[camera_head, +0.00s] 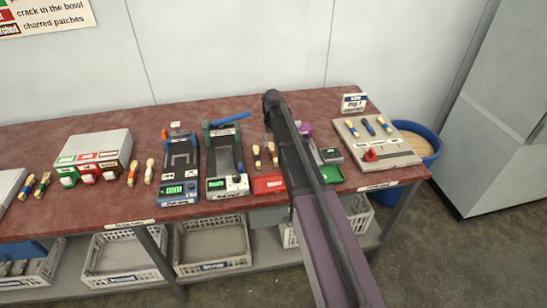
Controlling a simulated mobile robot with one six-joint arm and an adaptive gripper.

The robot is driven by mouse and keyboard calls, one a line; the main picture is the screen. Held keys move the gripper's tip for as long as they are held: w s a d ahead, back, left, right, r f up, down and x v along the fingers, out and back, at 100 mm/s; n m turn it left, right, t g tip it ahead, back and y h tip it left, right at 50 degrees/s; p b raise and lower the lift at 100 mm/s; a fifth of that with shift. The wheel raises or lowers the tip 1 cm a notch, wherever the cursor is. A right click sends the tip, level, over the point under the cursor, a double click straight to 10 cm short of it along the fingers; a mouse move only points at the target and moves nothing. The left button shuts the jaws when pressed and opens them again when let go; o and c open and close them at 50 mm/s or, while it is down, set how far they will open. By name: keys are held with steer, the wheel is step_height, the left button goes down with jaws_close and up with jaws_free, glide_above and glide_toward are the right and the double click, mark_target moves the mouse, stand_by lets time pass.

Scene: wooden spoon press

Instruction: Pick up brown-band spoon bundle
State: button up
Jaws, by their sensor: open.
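Several spoon bundles lie on the red-brown bench (95,213). At left of centre are an orange-brown bundle (132,174) and a paler tan bundle (149,172). Two more small tan bundles, a left one (256,156) and a right one (272,153), lie just left of my arm. The bundles are too small here to tell for sure which has the brown band. My arm crosses the right of centre, over the bench. My gripper cannot be made out; the arm seems to hide it. No bundle is seen held.
Two dark press-like devices, a left one (180,196) and a right one (228,186), stand mid-bench. A red tray (268,184) and green tray (331,175) flank my arm. A grey board (400,155) holds blue-banded bundles. Beyond it is a blue bin (429,142). Crates sit below.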

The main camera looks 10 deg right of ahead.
mark_target(273, 150)
steer(key=shift+f, duration=0.3)
steer(key=shift+f+b, duration=2.45)
steer(key=shift+b, duration=0.2)
jaws_close()
